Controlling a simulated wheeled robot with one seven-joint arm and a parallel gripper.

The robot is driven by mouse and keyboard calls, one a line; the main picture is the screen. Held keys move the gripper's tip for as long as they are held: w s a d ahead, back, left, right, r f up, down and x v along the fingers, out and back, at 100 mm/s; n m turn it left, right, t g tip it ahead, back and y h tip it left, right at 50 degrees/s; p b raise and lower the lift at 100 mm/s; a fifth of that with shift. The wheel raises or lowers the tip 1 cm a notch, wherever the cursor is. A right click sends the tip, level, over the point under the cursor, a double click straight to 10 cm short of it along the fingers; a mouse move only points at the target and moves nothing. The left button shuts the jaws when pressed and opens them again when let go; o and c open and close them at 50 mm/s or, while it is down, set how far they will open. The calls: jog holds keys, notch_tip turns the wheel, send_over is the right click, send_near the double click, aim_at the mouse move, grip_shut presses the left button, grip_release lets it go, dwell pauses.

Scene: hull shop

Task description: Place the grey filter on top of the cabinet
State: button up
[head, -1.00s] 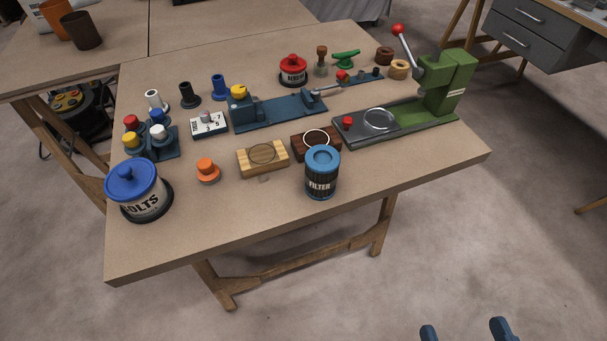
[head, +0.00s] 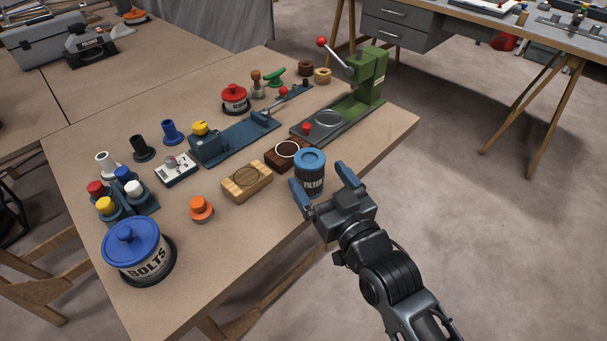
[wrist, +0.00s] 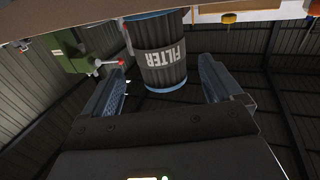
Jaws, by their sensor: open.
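The filter (head: 310,178) is a dark grey can with a blue lid and a blue base ring, labelled FILTER. It stands upright near the table's right front edge in the head view. My gripper (head: 322,185) is open beside it at the table edge, its blue fingers pointing at the can. In the wrist view the filter (wrist: 164,65) appears upside down between and just beyond the fingertips (wrist: 165,75), with a gap to each finger. No separate cabinet shows clearly; a grey drawer unit (head: 398,33) hangs under the far bench at upper right.
A brown block (head: 284,158) and a wooden block (head: 246,182) stand left of the filter. The green press (head: 366,80) is behind it. A blue-lidded BOLTS tin (head: 137,252) is at front left. Open floor (head: 500,200) lies right of the table.

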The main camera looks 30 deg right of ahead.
aim_at(305, 161)
jog(key=shift+w+p, duration=0.45)
jog(key=shift+w, duration=2.7)
jog(key=shift+c, duration=0.3)
